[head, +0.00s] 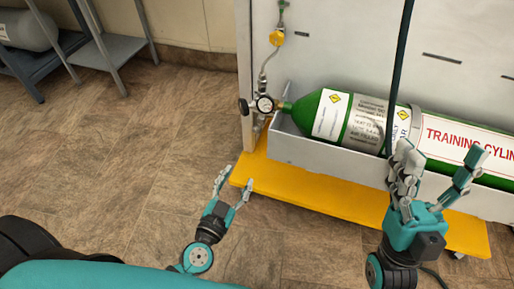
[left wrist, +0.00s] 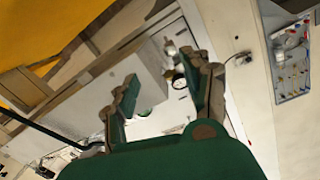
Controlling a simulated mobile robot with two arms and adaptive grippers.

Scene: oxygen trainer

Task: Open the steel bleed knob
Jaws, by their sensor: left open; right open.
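A regulator with a round white gauge (head: 265,103) sits at the neck of the green training cylinder (head: 310,108) in the head view. A dark round knob (head: 243,106) is on its left side. Small metal fittings show below the gauge, but I cannot clearly pick out the steel bleed knob. My left gripper (head: 233,182) is open and empty, below and left of the regulator and apart from it. In the left wrist view the gauge (left wrist: 180,84) shows small between the open fingers. My right gripper (head: 440,160) is open, in front of the cylinder's body, partly covering it.
The cylinder lies in a grey trough (head: 320,153) above a yellow base (head: 310,195). A bent metal hose (head: 264,72) rises from the regulator to a yellow fitting (head: 277,38). Brown floor (head: 130,140) at left is clear.

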